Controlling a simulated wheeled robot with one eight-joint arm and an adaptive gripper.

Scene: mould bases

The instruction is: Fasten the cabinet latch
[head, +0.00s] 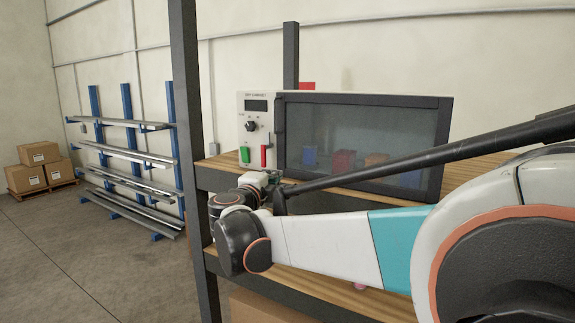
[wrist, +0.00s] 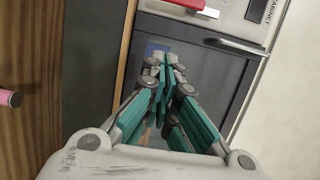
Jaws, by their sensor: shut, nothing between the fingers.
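The cabinet (head: 345,98) stands on a wooden shelf, with a dark glass door (head: 400,140). The door looks closed, though a small gap cannot be ruled out. Its pale control panel (head: 257,104) has a red lever (head: 266,156), upright, by the door's left edge. The lever shows partly at the top of the wrist view (wrist: 188,4). My gripper (wrist: 165,68) is shut and empty in front of the glass, apart from the lever. In the head view my wrist partly hides it, low by the panel.
A green switch (head: 244,155) and black knob (head: 250,126) are on the panel. A dark rack post (head: 186,110) stands left of the cabinet. Coloured items show behind the glass. A pink-ended object (wrist: 10,98) lies at the wrist view's left edge. Open floor is at left.

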